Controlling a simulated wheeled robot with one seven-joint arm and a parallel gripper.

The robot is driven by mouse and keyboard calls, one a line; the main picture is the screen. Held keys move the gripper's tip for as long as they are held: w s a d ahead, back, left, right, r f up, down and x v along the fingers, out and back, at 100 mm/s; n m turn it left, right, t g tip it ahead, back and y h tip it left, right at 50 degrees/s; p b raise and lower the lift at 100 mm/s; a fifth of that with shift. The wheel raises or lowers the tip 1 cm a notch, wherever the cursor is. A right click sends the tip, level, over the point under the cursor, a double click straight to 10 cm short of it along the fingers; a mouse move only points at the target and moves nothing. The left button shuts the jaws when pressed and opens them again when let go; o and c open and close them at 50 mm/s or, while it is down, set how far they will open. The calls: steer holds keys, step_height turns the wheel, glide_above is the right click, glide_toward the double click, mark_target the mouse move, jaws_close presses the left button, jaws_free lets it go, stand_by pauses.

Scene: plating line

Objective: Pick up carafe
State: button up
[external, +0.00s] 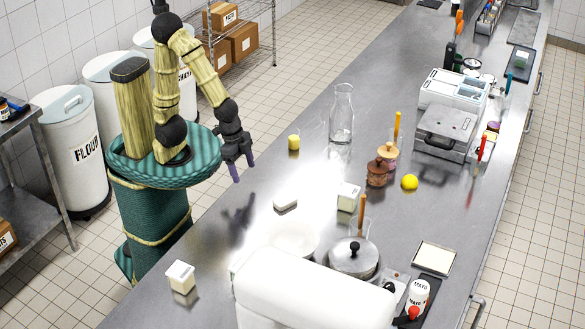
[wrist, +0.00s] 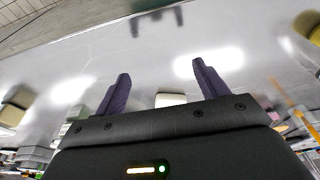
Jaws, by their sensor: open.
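The carafe (external: 342,115) is clear glass with a narrow neck and stands upright on the steel counter in the external view. My gripper (external: 241,171) is open and empty, with its fingers pointing down over the near left edge of the counter. It is to the left of the carafe and nearer the camera, well apart from it. In the wrist view my gripper (wrist: 160,85) shows two spread purple fingers with nothing between them. I cannot make out the carafe in the wrist view.
Brown jars (external: 377,173), a yellow ball (external: 410,182), a white carton (external: 348,197) and a lidded pot (external: 353,258) stand nearby. The counter (external: 262,180) beside my gripper is bare.

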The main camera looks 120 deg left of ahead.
steer(key=w+a+n+h+p, duration=0.1)
steer(key=a+n, duration=0.2)
steer(key=n, duration=0.1)
steer(key=w+a+n+g+h+p, duration=0.1)
steer(key=w+a+n+h, duration=0.1)
steer(key=a+n, duration=0.2)
steer(key=w+a+n+g+h+p, duration=0.1)
steer(key=a+n, duration=0.2)
steer(key=n, duration=0.1)
steer(key=shift+w+a+n+h, duration=0.25)
steer(key=shift+n+h, duration=0.05)
steer(key=shift+n, duration=0.1)
steer(key=w+a+r+n+t+h+p, duration=0.15)
steer(key=a+n+t, duration=0.45)
steer(key=a, duration=0.6)
steer(key=a+r+n+t+h+p, duration=0.25)
steer(key=a+n+t, duration=0.25)
steer(key=a+n, duration=0.55)
steer(key=s+a+r+n+t+y, duration=0.1)
steer(key=s+a+t, duration=0.1)
steer(key=a, duration=0.4)
steer(key=s+a+r+n+t+y, duration=0.2)
steer(key=s+a+t, duration=0.1)
steer(key=s+a, duration=0.2)
steer(key=shift+a+r+t, duration=0.3)
steer(key=shift+a, duration=0.95)
steer(key=shift+n, duration=0.25)
steer(key=p+x, duration=0.4)
steer(key=x, duration=0.8)
steer(key=shift+w, duration=0.2)
